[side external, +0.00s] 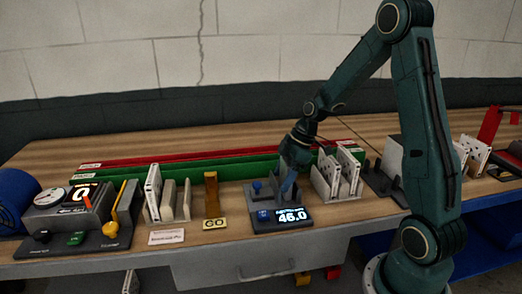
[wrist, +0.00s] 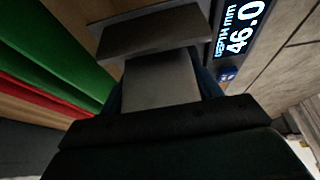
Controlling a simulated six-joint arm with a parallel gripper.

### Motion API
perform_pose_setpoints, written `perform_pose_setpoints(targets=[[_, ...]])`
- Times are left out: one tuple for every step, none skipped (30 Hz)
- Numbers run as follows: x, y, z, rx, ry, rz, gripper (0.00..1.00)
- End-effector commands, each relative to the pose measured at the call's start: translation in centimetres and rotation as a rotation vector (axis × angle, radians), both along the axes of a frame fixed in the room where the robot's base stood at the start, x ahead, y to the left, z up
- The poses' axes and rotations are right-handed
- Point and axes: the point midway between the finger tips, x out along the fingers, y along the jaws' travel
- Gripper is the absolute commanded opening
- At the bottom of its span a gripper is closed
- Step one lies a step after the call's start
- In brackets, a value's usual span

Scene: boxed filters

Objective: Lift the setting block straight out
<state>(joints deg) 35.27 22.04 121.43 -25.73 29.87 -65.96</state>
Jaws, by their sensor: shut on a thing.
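The depth gauge (side external: 262,222) is a dark station with grey uprights, blue knobs and a display (side external: 291,215) reading 46.0. The display also shows in the wrist view (wrist: 240,28), labelled depth in mm. My gripper (side external: 288,190) points down into the station, just behind the display. In the wrist view, a plain grey block, which I take as the setting block (wrist: 160,78), sits between my blue fingers, and my gripper (wrist: 162,90) is shut on it. A grey plate (wrist: 150,32) lies just beyond the block. I cannot tell whether the block's lower end is seated.
Left of the gauge stand a GO gauge (side external: 212,195), a rack of white filters (side external: 153,190) and a dial station (side external: 75,208). Another filter rack (side external: 338,172) stands close on the right. Green (side external: 230,168) and red (side external: 150,160) rails run behind.

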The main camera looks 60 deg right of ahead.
Motion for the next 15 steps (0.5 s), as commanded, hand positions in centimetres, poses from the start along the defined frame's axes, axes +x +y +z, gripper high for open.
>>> perform_pose_setpoints(targets=[[0.11,0.06,0.08,0.000,-0.003,0.001,0.27],[0.12,0.07,0.09,0.000,-0.003,0.001,0.27],[0.15,0.10,0.09,0.000,-0.003,0.001,0.27],[0.17,0.10,0.10,0.000,-0.004,0.001,0.27],[0.19,0.13,0.10,0.000,-0.004,0.001,0.27],[0.22,0.16,0.11,0.000,-0.004,0.002,0.27],[0.24,0.18,0.12,0.000,-0.004,0.002,0.27],[0.26,0.20,0.13,0.001,-0.005,0.002,0.27],[0.28,0.22,0.14,0.001,-0.005,0.002,0.27],[0.30,0.24,0.15,0.001,-0.005,0.002,0.27],[0.31,0.26,0.16,0.001,-0.006,0.003,0.27],[0.33,0.28,0.16,0.001,-0.006,0.003,0.27],[0.34,0.28,0.16,0.002,-0.007,0.003,0.27],[0.35,0.30,0.17,0.002,-0.007,0.003,0.27],[0.37,0.31,0.18,0.003,-0.007,0.003,0.27]])
